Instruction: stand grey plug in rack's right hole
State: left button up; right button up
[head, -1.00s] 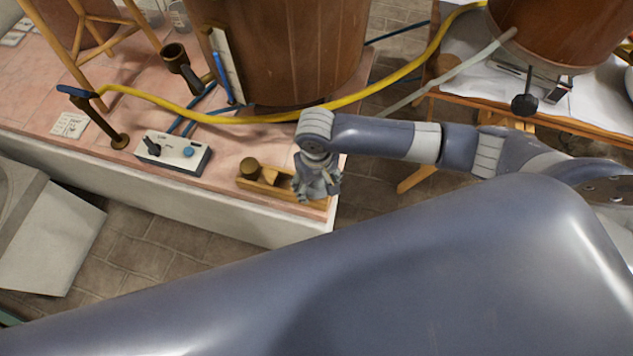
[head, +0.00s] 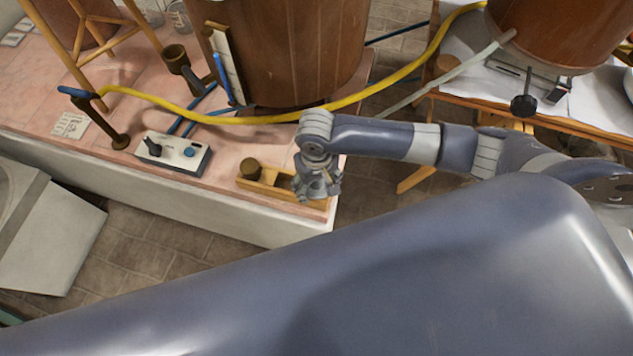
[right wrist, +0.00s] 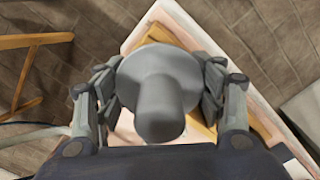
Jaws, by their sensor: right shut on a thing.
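The wooden rack (head: 262,190) lies at the front right corner of the pink-tiled bench. A dark brown plug (head: 250,168) stands at its left end. My right gripper (head: 317,190) is over the rack's right end and hides the right hole. In the right wrist view the grey plug (right wrist: 160,85) is between the fingers of my right gripper (right wrist: 160,95), which is shut on it. Part of the rack (right wrist: 200,130) shows beneath the plug. I cannot tell whether the plug is in the hole. My left gripper is not in view.
A control box (head: 172,155) with knobs stands left of the rack. A yellow hose (head: 250,119) runs behind, before a large wooden vat (head: 300,50). The bench's front edge (head: 250,228) is close to the rack. My own grey body fills the foreground.

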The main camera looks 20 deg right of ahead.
jog(key=shift+r+p, duration=0.1)
jog(key=shift+p, duration=0.35)
dwell(0.5)
jog(key=o, duration=1.2)
jog(key=shift+c, duration=0.2)
jog(key=shift+r, duration=0.1)
jog(key=shift+r+p, duration=3.45)
jog(key=shift+p, duration=1.1)
